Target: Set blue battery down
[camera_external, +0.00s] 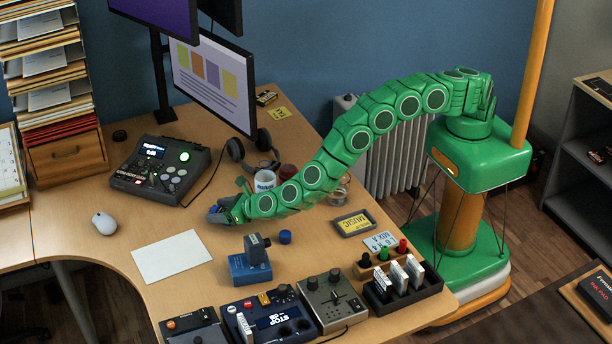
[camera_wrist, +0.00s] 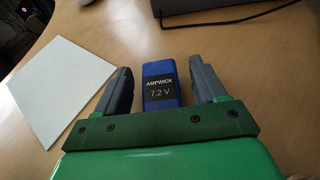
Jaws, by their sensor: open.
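The blue battery (camera_wrist: 160,84), with a dark label reading "AMPWICK 7.2 V", lies on the wooden desk (camera_wrist: 225,42) in the wrist view. My gripper (camera_wrist: 160,80) is open around it, one grey finger on each side, with a visible gap at both sides. In the external view my gripper (camera_external: 219,213) is low over the desk, right of the mouse; the battery there is mostly hidden by the fingers.
A white sheet (camera_external: 171,256) lies left of my gripper. A blue device (camera_external: 250,264) and a small blue cylinder (camera_external: 285,237) stand in front. A control box (camera_external: 160,170), headphones (camera_external: 250,155) and a mug (camera_external: 265,181) are behind. Bare desk lies around the mouse (camera_external: 104,223).

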